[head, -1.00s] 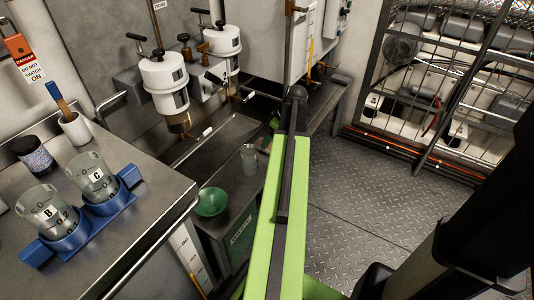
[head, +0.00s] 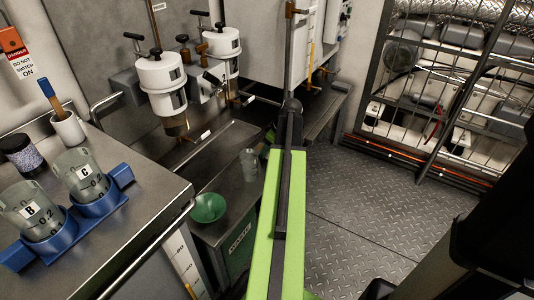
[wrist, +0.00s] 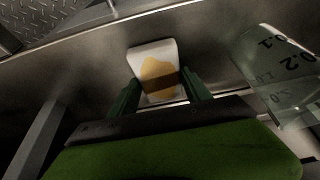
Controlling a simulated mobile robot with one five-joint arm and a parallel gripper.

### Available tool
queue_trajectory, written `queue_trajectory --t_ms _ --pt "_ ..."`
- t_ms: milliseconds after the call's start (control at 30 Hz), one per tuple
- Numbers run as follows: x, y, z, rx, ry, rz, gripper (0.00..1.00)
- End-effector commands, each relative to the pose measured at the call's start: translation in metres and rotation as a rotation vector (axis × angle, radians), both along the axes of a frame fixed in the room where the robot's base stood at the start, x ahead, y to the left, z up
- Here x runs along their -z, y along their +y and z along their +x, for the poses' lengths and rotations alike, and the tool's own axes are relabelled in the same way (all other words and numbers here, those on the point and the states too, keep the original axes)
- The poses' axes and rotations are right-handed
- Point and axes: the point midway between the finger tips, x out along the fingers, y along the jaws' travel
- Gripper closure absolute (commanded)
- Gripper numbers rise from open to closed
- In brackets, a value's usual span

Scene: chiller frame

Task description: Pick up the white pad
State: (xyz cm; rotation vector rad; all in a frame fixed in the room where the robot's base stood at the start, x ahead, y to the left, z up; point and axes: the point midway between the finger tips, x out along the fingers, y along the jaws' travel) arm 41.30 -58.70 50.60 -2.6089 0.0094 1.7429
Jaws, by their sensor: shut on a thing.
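The white pad (wrist: 155,68) shows in the wrist view, with a large yellow-tan stain over its middle. My gripper (wrist: 161,90) has its two green fingers on either side of the pad's near end and is shut on it. A dark metal surface lies behind the pad; I cannot tell whether the pad touches it. In the head view my green arm reaches away from me, and the pad and fingertips cannot be made out.
A clear beaker (wrist: 275,75) stands close right of my gripper in the wrist view. In the head view, a green bowl (head: 209,206) sits on the low bench. Two marked beakers stand in a blue holder (head: 98,204) on the left counter. Open plate floor (head: 360,215) lies right.

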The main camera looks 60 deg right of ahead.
Motion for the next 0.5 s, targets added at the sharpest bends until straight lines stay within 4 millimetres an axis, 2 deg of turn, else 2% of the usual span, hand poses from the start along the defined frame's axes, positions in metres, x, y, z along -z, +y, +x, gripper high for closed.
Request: queue_trajectory --t_ms 33,200,233,500 --pt "0.0 -0.0001 -0.0001 0.0 0.0 0.0 0.68" --pt "0.0001 -0.0001 -0.0002 0.0 0.0 0.0 0.9" --pt "0.0001 -0.0001 -0.0002 0.0 0.0 0.0 0.92" --pt "-0.0061 -0.0002 -0.0004 0.0 0.0 0.0 0.92"
